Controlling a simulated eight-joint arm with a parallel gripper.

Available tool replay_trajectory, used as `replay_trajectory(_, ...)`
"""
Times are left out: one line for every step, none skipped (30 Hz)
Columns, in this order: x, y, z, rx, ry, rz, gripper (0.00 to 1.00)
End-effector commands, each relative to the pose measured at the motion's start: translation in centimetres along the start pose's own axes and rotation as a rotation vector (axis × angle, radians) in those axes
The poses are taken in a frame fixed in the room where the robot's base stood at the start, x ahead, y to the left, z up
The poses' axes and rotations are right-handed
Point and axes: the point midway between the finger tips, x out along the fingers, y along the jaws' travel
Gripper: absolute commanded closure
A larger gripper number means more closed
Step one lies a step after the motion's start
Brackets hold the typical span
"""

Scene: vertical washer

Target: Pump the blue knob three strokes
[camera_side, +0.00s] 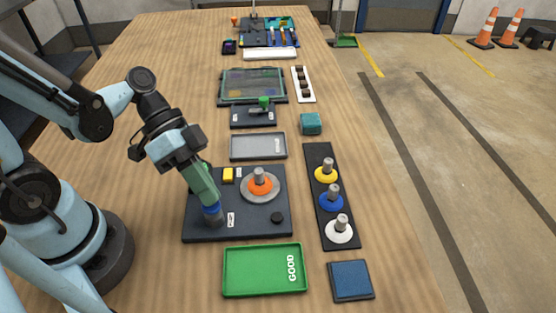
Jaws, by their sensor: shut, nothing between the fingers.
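The blue knob (211,209) stands at the left front of a dark panel on the table. Only a blue band and part of a grey body below it show. My gripper (209,201) points down right over the knob, its tip at or just above the blue top. The fingers are shut with nothing held between them. I cannot tell whether the tip touches the knob. My gripper hides the top of the knob.
The dark panel (250,222) also bears an orange knob (260,184) on a grey disc and a yellow block (228,174). A green GOOD tray (234,284) lies in front. A strip with yellow, blue and white ringed posts (323,152) lies at right.

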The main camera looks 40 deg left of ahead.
Motion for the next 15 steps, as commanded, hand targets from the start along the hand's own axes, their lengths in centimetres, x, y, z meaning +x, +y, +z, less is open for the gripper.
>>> replay_trajectory(0.05, -0.05, 0.05, 0.0, -0.001, -0.001, 1.0)
replay_trajectory(0.07, -0.07, 0.07, 0.0, -0.001, -0.001, 1.0)
replay_trajectory(0.1, -0.09, 0.09, 0.0, -0.001, -0.001, 1.0)
replay_trajectory(0.12, -0.1, 0.11, 0.0, -0.001, -0.001, 1.0)
replay_trajectory(0.14, -0.12, 0.13, 0.0, -0.001, -0.001, 1.0)
replay_trajectory(0.17, -0.14, 0.15, 0.0, -0.001, -0.001, 1.0)
replay_trajectory(0.2, -0.16, 0.17, 0.0, -0.001, -0.001, 1.0)
replay_trajectory(0.22, -0.18, 0.19, 0.0, -0.001, -0.001, 1.0)
replay_trajectory(0.25, -0.2, 0.21, 0.0, -0.001, -0.001, 1.0)
replay_trajectory(0.27, -0.22, 0.23, 0.0, -0.001, -0.001, 1.0)
replay_trajectory(0.3, -0.23, 0.25, 0.0, -0.001, -0.001, 1.0)
replay_trajectory(0.32, -0.25, 0.27, 0.0, -0.001, -0.001, 1.0)
replay_trajectory(0.35, -0.27, 0.29, 0.0, -0.002, -0.001, 1.0)
replay_trajectory(0.37, -0.28, 0.3, 0.0, -0.002, -0.001, 1.0)
replay_trajectory(0.4, -0.3, 0.33, 0.0, -0.002, -0.001, 1.0)
